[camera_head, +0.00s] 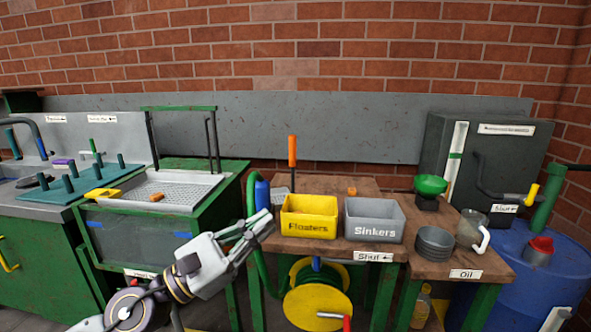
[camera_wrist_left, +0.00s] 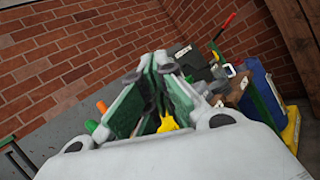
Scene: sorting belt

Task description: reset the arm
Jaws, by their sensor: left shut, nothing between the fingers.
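My left arm comes in from the lower left of the head view. Its gripper (camera_head: 262,219) is shut and empty, in front of the wooden bench and left of the yellow Floaters bin (camera_head: 309,229). In the left wrist view the green-padded fingers of the left gripper (camera_wrist_left: 160,62) meet at their tips, with nothing held between them. A yellow thing shows behind the gap lower between the fingers. My right gripper is not in view.
A grey Sinkers bin (camera_head: 374,233) stands beside the Floaters bin. Grey bowls (camera_head: 434,247), a glass mug (camera_head: 470,229) and a green funnel (camera_head: 430,185) stand at the right. A yellow reel (camera_head: 318,301) hangs below. A wire-mesh tray (camera_head: 170,190) sits at the left.

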